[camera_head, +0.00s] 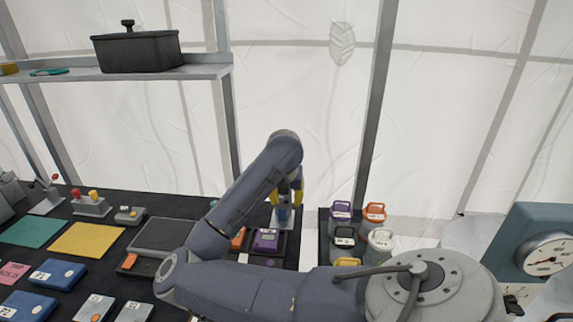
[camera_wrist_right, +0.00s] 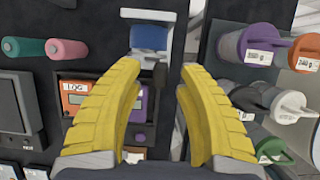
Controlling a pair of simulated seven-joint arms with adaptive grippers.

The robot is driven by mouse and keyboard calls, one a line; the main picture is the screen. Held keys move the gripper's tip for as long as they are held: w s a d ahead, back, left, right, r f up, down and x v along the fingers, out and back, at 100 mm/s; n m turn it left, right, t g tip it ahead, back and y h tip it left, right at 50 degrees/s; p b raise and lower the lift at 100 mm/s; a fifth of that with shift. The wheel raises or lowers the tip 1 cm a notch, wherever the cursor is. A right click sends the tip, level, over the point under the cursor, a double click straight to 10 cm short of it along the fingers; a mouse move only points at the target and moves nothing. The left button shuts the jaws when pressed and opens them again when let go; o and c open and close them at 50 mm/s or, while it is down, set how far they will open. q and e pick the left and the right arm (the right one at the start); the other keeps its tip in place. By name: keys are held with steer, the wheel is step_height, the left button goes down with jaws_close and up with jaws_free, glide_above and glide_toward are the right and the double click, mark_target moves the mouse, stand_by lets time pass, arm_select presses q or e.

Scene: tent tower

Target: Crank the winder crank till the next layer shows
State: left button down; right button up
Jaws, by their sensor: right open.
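The winder (camera_head: 283,214) stands at the back of the black table, a blue drum in a pale frame. It also shows in the right wrist view (camera_wrist_right: 150,38). A dark knob (camera_wrist_right: 160,73), apparently its crank handle, sits at the drum's lower right. My right gripper (camera_head: 286,197) reaches down over the winder from above. In the wrist view its yellow fingers (camera_wrist_right: 160,66) are apart, with the knob between their tips; I cannot tell whether they touch it. The layers on the drum cannot be made out. My left gripper is out of view.
An orange LOG box (camera_wrist_right: 76,98) and a purple device (camera_head: 267,241) sit just in front of the winder. A rack of lidded canisters (camera_head: 342,212) stands close on the right. Teal and pink rolls (camera_wrist_right: 67,52) lie left. A gauge box (camera_head: 541,245) stands far right.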

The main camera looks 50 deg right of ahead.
jaws_close()
steer(key=shift+s, duration=0.1)
stand_by(0.5)
steer(key=shift+s+d+f+m+t+y, duration=0.25)
steer(key=shift+t+y, duration=0.35)
steer(key=shift+t, duration=0.35)
steer(key=shift+s+d+f+m+t+y, duration=0.2)
steer(key=shift+s+f+t+y, duration=0.15)
steer(key=shift+t+y, duration=0.4)
steer(key=shift+s+d+f+m+t+y, duration=0.25)
steer(key=shift+t+y, duration=0.2)
steer(key=shift+t, duration=0.65)
jaws_free()
steer(key=shift+f, duration=0.1)
